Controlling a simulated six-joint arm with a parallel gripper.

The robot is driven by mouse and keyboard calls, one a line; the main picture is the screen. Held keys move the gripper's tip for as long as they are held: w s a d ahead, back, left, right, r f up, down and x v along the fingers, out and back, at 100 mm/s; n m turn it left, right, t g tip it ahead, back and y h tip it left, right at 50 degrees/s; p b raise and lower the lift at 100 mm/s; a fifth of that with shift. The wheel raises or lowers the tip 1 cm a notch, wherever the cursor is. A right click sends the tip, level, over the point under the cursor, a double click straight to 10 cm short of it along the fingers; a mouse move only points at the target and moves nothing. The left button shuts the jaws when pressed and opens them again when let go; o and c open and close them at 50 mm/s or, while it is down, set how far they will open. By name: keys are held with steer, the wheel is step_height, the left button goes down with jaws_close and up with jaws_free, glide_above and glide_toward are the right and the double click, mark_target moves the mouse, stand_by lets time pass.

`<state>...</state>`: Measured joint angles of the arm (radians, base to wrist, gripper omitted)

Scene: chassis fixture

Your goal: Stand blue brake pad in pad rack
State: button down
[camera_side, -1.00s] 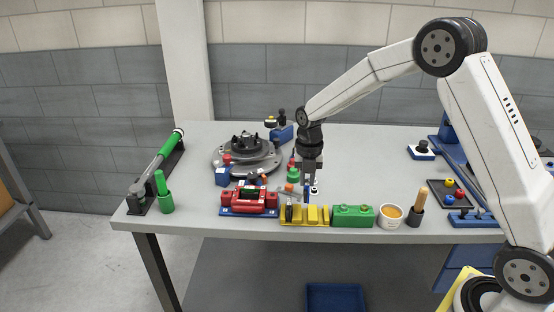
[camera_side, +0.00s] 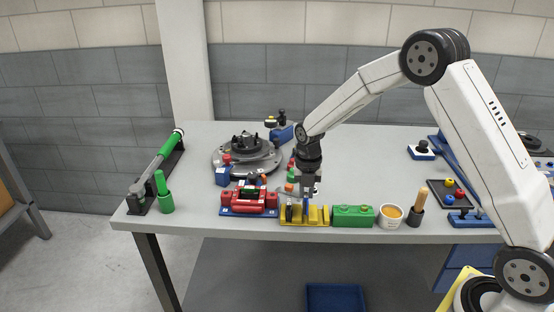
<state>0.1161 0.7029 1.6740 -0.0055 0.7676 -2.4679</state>
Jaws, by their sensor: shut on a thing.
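The yellow pad rack (camera_side: 319,217) stands near the front edge of the table. A dark, disc-like piece (camera_side: 289,212) stands upright in its left part. My gripper (camera_side: 307,192) points straight down just above the rack. It is shut on the blue brake pad (camera_side: 306,203), a small upright blue sliver under the fingers. The pad's lower edge is at the rack's middle; whether it is in a slot or just in front of or above one is too small to tell.
A red fixture on a blue base (camera_side: 249,201) is close on the left of the rack. A green block (camera_side: 352,216) is close on its right, then a white cup (camera_side: 390,216) and a dark holder with a wooden handle (camera_side: 417,208). A round grey hub (camera_side: 247,155) stands behind.

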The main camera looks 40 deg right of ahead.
steer(key=shift+f, duration=0.15)
stand_by(0.8)
steer(key=shift+f, duration=0.4)
steer(key=shift+f, duration=0.3)
steer(key=shift+f, duration=0.35)
steer(key=c, duration=1)
jaws_free()
steer(key=shift+o, duration=0.2)
steer(key=shift+r, duration=0.1)
